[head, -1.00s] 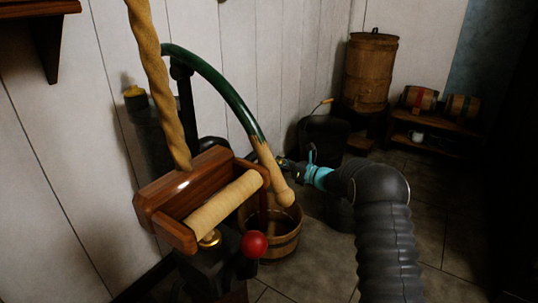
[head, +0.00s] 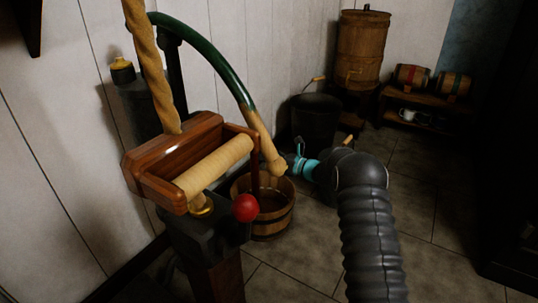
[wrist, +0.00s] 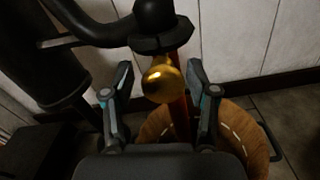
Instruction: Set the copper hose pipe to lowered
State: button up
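The hose pipe (head: 217,58) arches from a black stand by the wall. It is green along its arc and tan-copper at its end (head: 264,140), which hangs down above a wooden bucket (head: 283,217). My gripper's turquoise part shows just right of the hose tip in the head view; its fingers are mostly hidden there. In the wrist view my gripper (wrist: 159,75) is open. A shiny gold knob (wrist: 162,82) sits between its fingers, with a gap on both sides. Whether this knob belongs to the hose pipe I cannot tell. The bucket (wrist: 238,130) shows behind the fingers.
A dark bucket (head: 316,122), a barrel (head: 362,48) and a low shelf (head: 435,122) stand behind. The floor at right is clear.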

jog(key=shift+w+d+r, duration=0.1)
jog(key=shift+d+r, duration=0.1)
jog(key=shift+d, duration=0.15)
jog(key=shift+d, duration=0.1)
jog(key=shift+s+d, duration=0.2)
jog(key=shift+d, duration=0.1)
jog(key=v, duration=1.1)
jog(key=shift+f, duration=0.1)
